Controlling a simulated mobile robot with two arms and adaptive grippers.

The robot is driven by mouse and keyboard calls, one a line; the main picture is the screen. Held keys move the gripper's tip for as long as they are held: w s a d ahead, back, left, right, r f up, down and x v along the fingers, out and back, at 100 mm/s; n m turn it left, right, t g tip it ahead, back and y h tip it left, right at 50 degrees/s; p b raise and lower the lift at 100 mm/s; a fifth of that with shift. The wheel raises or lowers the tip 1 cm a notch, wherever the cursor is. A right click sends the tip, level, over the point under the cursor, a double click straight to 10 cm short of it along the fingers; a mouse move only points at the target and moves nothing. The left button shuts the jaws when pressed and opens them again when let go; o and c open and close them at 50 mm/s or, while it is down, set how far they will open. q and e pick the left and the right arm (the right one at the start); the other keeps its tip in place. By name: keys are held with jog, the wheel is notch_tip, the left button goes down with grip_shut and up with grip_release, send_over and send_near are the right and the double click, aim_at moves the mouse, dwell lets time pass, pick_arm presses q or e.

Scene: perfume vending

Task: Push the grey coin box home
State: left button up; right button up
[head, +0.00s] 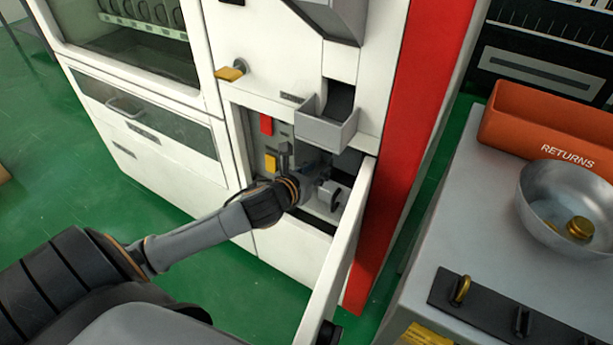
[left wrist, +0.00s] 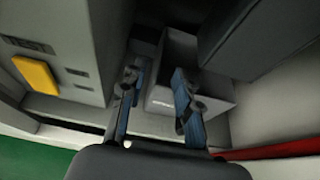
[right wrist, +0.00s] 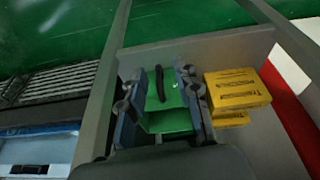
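The grey coin box (head: 332,196) sits low in the open service bay of the white and red vending machine (head: 310,85), its front partly hidden by my gripper. My left gripper (head: 318,174) reaches into the bay right at the box. In the left wrist view the box (left wrist: 212,98) lies beyond the fingers of my left gripper (left wrist: 157,98), which are apart with a gap between them. I cannot tell whether they touch it. My right gripper (right wrist: 172,92) shows only in the right wrist view, its fingers apart over a green case with a black handle (right wrist: 170,121).
The bay's white door (head: 338,255) stands open, close to the right of my left arm. A red button (head: 266,124) and a yellow button (head: 271,163) are inside. At right, a grey counter (head: 455,225) holds an orange returns bin (head: 530,128) and a metal bowl (head: 545,220). Yellow boxes (right wrist: 238,90) are near my right gripper.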

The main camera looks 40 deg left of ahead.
pick_arm(q)
jog(key=v, duration=0.6)
dwell(0.5)
